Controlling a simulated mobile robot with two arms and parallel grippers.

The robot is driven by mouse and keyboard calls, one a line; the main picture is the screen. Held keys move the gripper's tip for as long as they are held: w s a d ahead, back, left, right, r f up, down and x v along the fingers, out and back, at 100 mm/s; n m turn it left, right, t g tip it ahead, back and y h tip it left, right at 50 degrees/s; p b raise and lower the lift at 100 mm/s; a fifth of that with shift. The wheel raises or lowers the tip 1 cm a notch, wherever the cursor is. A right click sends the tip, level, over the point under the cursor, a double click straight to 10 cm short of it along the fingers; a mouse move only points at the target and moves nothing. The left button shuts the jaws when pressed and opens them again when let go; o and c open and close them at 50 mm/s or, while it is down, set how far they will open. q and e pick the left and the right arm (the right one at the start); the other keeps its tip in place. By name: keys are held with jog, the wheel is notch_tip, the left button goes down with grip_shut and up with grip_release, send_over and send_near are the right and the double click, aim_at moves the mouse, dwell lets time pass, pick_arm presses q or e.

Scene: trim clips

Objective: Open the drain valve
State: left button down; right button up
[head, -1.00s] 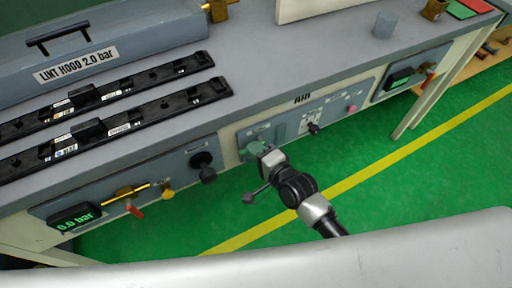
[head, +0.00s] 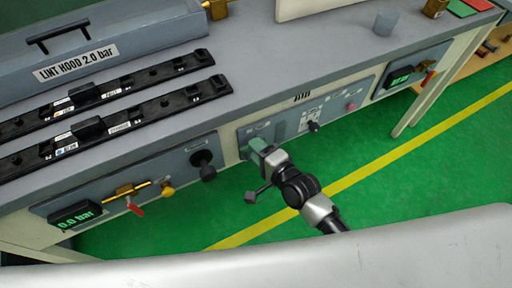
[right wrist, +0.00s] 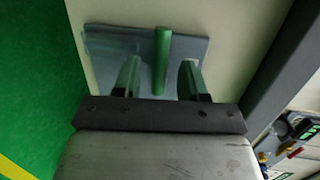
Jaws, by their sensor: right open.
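In the right wrist view, a green bar-like handle (right wrist: 162,50) stands out from a blue-grey plate (right wrist: 105,45) on the pale bench front. My right gripper (right wrist: 160,78) is open, with one finger on each side of the handle and gaps visible between. In the head view, my right gripper (head: 258,148) is at the front panel (head: 323,112) under the bench edge and hides part of the handle. No label readable in these frames says which control is the drain valve. My left gripper is not in view.
Left of the gripper are a black knob (head: 202,158), a yellow knob (head: 167,188), a red-handled brass valve (head: 134,206) and a display (head: 75,215) reading 0.0 bar. A small black knob (head: 313,126) is to the right. The green floor (head: 400,190) in front is clear.

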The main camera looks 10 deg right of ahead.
jog(key=v, duration=1)
jog(key=s+d+f+n+g+h+p, duration=0.2)
jog(key=s+d+f+n+g+h, duration=0.15)
jog(key=f, duration=0.75)
jog(key=s+d+f+n+g+h+p, duration=0.25)
jog(key=d+f, duration=0.25)
jog(key=f, duration=0.5)
jog(key=s+d+f+n+g+h+p, duration=0.1)
jog(key=s+d+f+n+g, duration=0.1)
jog(key=s+f, duration=0.4)
jog(key=s+d+f+n+g+h+p, duration=0.1)
jog(key=s+f+n+g, duration=0.3)
jog(key=s, duration=1.3)
notch_tip(320, 180, down, 3)
jog(key=d+n+p, duration=0.1)
jog(key=n, duration=0.2)
jog(key=shift+s+g, duration=0.3)
